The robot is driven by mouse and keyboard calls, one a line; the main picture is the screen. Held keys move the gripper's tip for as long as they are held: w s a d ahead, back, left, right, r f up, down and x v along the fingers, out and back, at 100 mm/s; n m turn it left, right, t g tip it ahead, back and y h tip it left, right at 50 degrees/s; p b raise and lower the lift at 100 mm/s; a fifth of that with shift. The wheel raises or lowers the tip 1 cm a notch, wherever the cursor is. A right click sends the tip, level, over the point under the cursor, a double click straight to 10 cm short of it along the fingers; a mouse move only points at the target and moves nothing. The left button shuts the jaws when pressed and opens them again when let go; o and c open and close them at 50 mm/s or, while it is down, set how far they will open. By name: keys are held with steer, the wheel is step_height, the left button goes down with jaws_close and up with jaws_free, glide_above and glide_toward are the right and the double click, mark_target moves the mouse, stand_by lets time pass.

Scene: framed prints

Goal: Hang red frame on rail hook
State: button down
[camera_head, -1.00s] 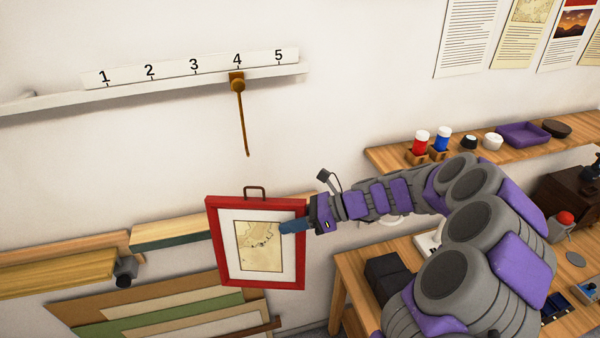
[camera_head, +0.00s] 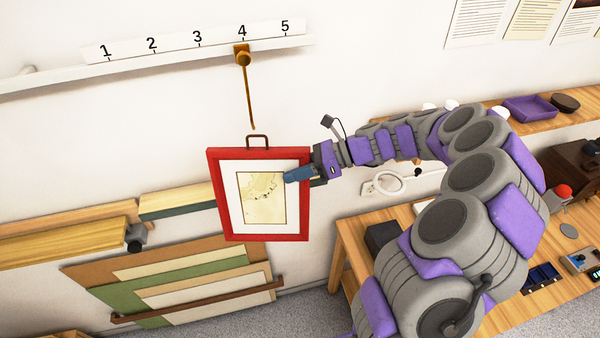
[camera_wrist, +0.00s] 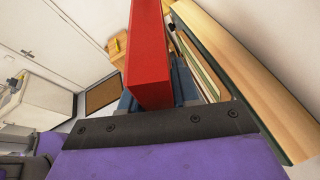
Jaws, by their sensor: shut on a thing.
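The red frame (camera_head: 225,213) holds a tan print in a white mat and has a brown hanging loop (camera_head: 257,139) on top. My gripper (camera_head: 299,175) is shut on its right side and holds it upright in the air. In the wrist view the red frame's edge (camera_wrist: 148,60) stands between my blue fingers. The rail (camera_head: 170,58) carries number labels 1 to 5. A brown hook (camera_head: 243,56) with a long rod (camera_head: 249,100) hangs from it at 4. The rod's lower end is just above the loop; I cannot tell whether they touch.
Wooden boards (camera_head: 75,226) on the wall and leaning panels (camera_head: 190,285) lie left of and below the frame. A wooden shelf (camera_head: 490,117) and a workbench (camera_head: 352,245) with several items stand at the right. The wall around the rod is clear.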

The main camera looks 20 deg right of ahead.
steer(key=shift+w+a, duration=0.35)
steer(key=shift+w, duration=0.05)
steer(key=shift+w+f, duration=0.1)
steer(key=shift+w, duration=0.15)
steer(key=shift+w+d+b, duration=0.25)
steer(key=shift+w+d, duration=0.05)
steer(key=shift+w, duration=0.25)
steer(key=shift+w+d+b, duration=0.25)
steer(key=shift+w+d, duration=0.05)
steer(key=shift+w, duration=0.2)
steer(key=w, duration=0.2)
steer(key=w+f+p, duration=0.1)
steer(key=w, duration=0.1)
steer(key=shift+a+f, duration=0.1)
steer(key=shift+a, duration=0.1)
steer(key=shift+a+f, duration=0.1)
